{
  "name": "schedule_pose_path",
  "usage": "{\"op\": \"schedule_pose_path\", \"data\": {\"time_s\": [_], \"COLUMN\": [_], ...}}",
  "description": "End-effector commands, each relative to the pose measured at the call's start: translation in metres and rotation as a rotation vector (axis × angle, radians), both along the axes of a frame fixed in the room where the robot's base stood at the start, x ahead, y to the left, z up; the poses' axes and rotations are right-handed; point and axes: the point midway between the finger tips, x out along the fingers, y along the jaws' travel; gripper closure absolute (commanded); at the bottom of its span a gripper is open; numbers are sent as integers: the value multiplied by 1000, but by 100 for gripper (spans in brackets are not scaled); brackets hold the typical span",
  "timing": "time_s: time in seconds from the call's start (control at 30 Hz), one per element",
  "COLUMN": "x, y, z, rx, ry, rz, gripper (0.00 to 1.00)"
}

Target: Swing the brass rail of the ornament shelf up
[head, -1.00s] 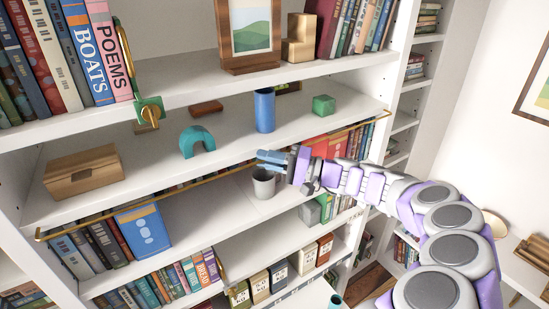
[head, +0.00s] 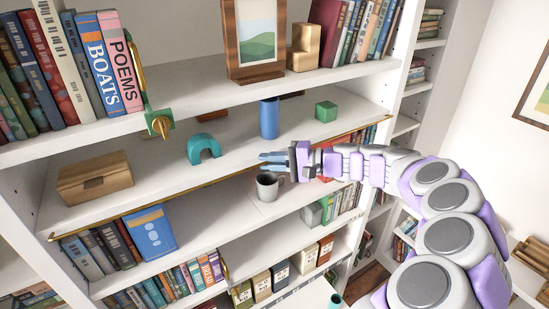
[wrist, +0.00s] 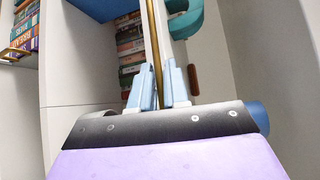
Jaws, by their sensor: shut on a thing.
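The brass rail (head: 150,202) runs along the front edge of the ornament shelf (head: 145,175), from its left end to its right end. It lies low, close to the shelf edge. My gripper (head: 275,158) is at the rail right of its middle, reaching in from the right. In the wrist view the rail (wrist: 154,45) passes between the two light blue fingers of my gripper (wrist: 160,88), which are shut on it. The hand hides a short stretch of the rail.
The ornament shelf holds a wooden box (head: 95,178), a teal arch (head: 204,148), a blue cylinder (head: 269,118) and a green block (head: 326,111). A grey mug (head: 268,187) stands just below my gripper.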

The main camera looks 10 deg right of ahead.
Motion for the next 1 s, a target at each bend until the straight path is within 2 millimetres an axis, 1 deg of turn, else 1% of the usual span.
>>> {"op": "schedule_pose_path", "data": {"time_s": [0.03, 0.33, 0.8, 0.83, 1.0], "x": [0, 2, 3, 3, 2], "y": [1, 0, -2, -2, -3], "z": [3, 5, 5, 5, 5], "rx": [-11, -40, -43, -43, -42], "ry": [25, 125, 142, 142, 141], "rz": [3, 3, 3, 3, 2], "gripper": [100, 100, 100, 84, 68]}}
